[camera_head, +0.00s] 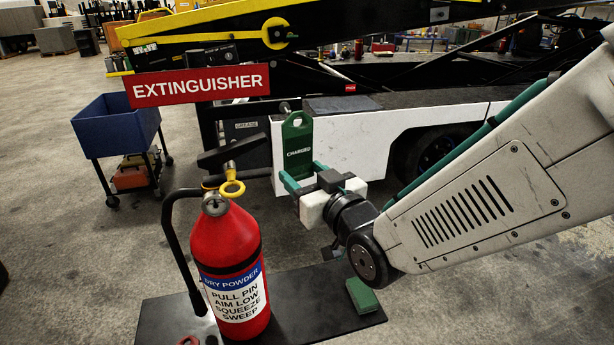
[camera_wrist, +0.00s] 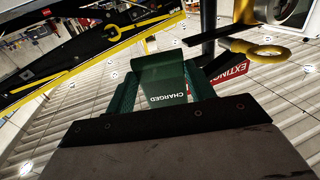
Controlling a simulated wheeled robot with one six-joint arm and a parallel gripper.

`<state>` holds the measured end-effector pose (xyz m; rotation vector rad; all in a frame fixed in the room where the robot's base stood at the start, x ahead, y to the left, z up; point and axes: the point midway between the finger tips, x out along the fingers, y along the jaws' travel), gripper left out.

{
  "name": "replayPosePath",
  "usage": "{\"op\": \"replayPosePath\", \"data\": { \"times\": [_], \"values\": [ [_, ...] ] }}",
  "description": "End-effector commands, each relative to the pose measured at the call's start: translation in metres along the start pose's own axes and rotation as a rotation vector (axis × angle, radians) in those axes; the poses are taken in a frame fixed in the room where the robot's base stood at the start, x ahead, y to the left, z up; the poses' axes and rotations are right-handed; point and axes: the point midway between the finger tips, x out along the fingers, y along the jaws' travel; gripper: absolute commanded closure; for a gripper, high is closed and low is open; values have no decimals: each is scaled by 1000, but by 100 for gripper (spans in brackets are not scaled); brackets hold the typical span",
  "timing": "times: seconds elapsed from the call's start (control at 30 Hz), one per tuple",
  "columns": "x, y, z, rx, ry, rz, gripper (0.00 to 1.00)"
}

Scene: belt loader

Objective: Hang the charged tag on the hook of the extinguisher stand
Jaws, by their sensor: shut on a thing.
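The green charged tag (camera_head: 298,150), with white lettering and a hole near its top, stands upright in my gripper (camera_head: 303,174). The green fingers are shut on its lower part. In the wrist view the tag (camera_wrist: 162,84) sits between the fingertips (camera_wrist: 160,92), its lettering upside down. The red EXTINGUISHER sign (camera_head: 200,86) is up and left of the tag. The stand's black base plate (camera_head: 315,310) lies on the floor. A small grey knob (camera_head: 284,107) shows beside the tag's top; I cannot tell whether it is the hook.
A red extinguisher (camera_head: 232,255) with a yellow pin ring (camera_head: 232,189) and black hose stands on the plate, left of my gripper. A green block (camera_head: 362,295) lies on the plate's right. The belt loader (camera_head: 390,130) is behind the tag. A blue bin cart (camera_head: 115,127) stands left.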

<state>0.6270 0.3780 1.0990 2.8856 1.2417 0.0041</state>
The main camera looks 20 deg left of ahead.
Motion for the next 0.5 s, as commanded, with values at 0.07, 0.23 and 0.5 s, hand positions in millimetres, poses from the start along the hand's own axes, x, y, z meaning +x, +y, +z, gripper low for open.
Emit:
{"op": "replayPosePath", "data": {
  "times": [0.07, 0.23, 0.5],
  "values": [
    [3, 1, 0, 0, 0, 0, 68],
    [12, 4, 2, 0, -1, 1, 68],
    [28, 8, 4, -1, -3, 2, 68]
  ]
}}
